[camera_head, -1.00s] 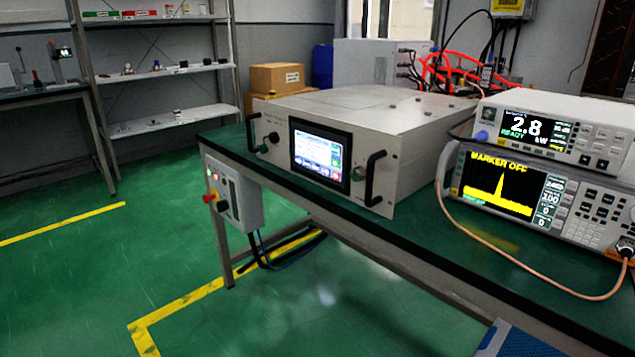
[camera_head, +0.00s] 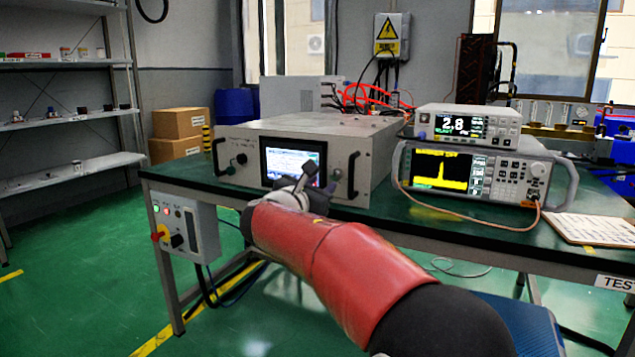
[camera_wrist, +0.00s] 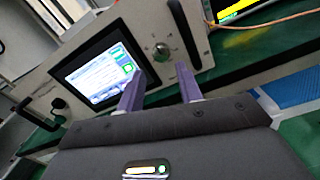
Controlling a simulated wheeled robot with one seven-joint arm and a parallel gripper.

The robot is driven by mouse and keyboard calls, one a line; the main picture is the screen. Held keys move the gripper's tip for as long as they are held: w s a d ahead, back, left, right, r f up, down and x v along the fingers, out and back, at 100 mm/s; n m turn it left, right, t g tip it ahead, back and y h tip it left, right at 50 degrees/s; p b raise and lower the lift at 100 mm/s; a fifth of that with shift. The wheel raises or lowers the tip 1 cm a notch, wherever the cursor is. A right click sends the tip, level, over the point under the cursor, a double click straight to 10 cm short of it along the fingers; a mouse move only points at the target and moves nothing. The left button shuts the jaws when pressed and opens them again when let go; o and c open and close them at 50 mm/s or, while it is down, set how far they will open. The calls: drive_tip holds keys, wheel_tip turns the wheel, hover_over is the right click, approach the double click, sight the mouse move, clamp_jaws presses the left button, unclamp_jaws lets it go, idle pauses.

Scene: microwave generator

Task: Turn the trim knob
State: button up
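The grey generator box (camera_head: 385,160) stands on the bench with a lit touchscreen (camera_head: 285,160) on its front. A small greenish knob (camera_wrist: 162,50) sits between the screen and the right handle in the wrist view. A dark knob (camera_head: 241,159) sits left of the screen and also shows in the wrist view (camera_wrist: 58,103). No label that I can read tells which is the trim knob. My gripper (camera_wrist: 160,69) is open and empty, its two purple fingers apart and pointing toward the greenish knob, not around it. In the head view my gripper (camera_head: 314,174) is in front of the screen's right side.
Black handles stand out at both ends of the front panel, the right one (camera_wrist: 186,42) close beside the greenish knob. Measuring instruments (camera_head: 465,170) are stacked to the right. A control box (camera_head: 203,232) with a red-and-yellow switch hangs below the bench (camera_head: 175,178) at left.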

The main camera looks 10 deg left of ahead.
sight(335, 177)
drive_tip(key=x, duration=0.6)
drive_tip(key=shift+d+p, duration=0.1)
drive_tip(key=shift+p, duration=0.25)
drive_tip(key=shift+c, duration=0.3)
drive_tip(key=c, duration=0.6)
drive_tip(key=shift+f, duration=0.1)
